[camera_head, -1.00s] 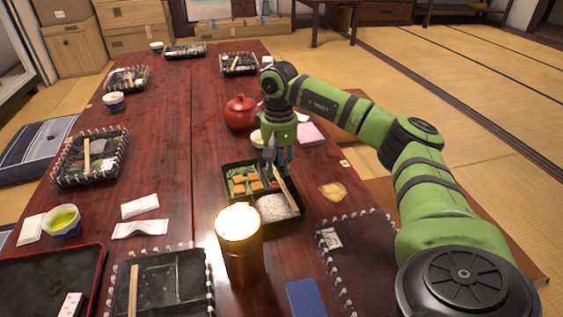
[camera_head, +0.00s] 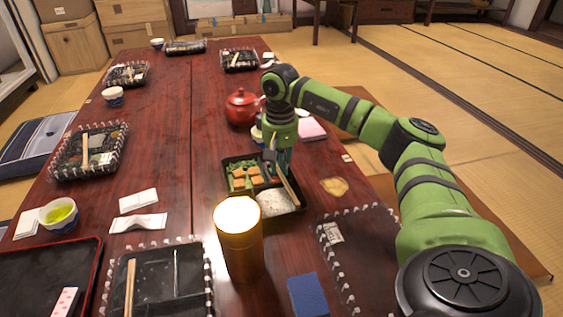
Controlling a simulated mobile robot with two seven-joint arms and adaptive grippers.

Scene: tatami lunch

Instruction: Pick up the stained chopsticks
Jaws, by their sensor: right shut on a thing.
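My right gripper (camera_head: 278,165) points down over the far right part of an open black bento box (camera_head: 268,213). It is shut on a pair of light wooden chopsticks (camera_head: 290,190), which slant down to the right over the box. The fingertips partly hide their upper end. Any stain is too small to make out, and I cannot tell whether the chopsticks still touch the box. The box holds rice (camera_head: 275,202), orange pieces and greens. My left gripper is not in view.
A tall golden canister (camera_head: 239,245) stands close in front of the box. A red teapot (camera_head: 243,108) stands behind it. Other lidded bento boxes, such as one at left (camera_head: 88,150), have chopsticks on top. A blue block (camera_head: 308,295) lies near the front.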

